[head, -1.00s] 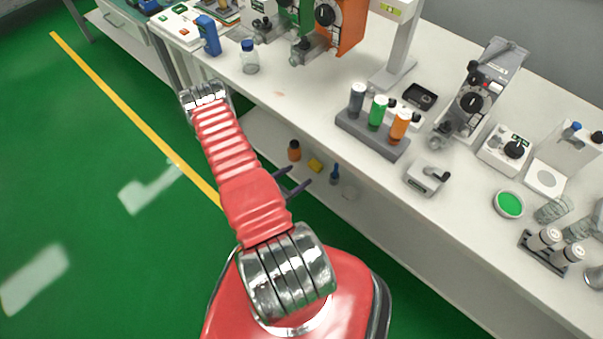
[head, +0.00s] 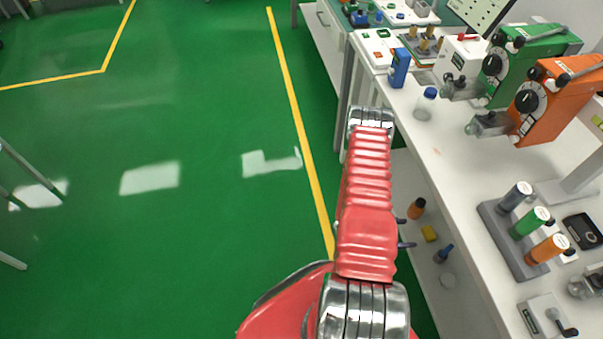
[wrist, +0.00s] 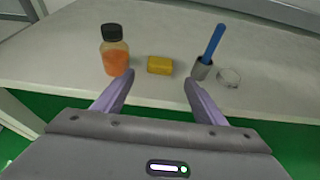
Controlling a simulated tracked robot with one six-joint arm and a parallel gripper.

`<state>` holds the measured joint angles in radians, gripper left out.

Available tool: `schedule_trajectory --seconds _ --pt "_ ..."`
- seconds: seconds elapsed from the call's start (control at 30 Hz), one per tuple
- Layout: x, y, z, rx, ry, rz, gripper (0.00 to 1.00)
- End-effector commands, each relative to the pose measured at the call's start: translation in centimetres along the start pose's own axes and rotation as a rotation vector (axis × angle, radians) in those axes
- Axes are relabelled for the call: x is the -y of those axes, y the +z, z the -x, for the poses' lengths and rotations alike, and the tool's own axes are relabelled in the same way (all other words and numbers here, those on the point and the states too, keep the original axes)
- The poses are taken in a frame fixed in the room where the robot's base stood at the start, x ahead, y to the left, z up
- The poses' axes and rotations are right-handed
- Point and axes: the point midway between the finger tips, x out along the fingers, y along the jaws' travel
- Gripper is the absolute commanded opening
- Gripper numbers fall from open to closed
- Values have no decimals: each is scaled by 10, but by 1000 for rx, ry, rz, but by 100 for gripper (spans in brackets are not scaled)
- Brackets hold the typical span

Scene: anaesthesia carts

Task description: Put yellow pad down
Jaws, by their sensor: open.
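The yellow pad (wrist: 160,65) lies flat on the white lower shelf (wrist: 60,60), between an orange bottle and a grey cup. It also shows in the head view (head: 429,233), to the right of my arm. My gripper (wrist: 157,82) is open in the wrist view, its two purple-grey fingers apart and nothing between them. The pad lies just beyond the fingertips and looks clear of them. In the head view only the finger ends show beside my red arm, which hides the rest of the gripper.
The orange bottle (wrist: 115,50) with a black cap stands left of the pad. The grey cup (wrist: 202,69) with a blue stick stands right, beside a small clear dish (wrist: 229,78). The white bench top (head: 450,170) overhangs the shelf. Green floor is open at left.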

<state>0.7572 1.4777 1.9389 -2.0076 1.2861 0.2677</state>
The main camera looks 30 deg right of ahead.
Motion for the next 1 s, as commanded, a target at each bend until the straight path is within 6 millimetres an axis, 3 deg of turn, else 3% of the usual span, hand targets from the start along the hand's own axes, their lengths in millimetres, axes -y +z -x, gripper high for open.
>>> schedule_trajectory --seconds 0.17,0.37,0.7,1.0 --pt "-14 20 7 15 -9 -34 65" --pt "-40 67 30 42 -43 -120 65" --pt "-74 145 85 52 -107 -299 65" --pt "-89 200 143 18 -158 -464 65"
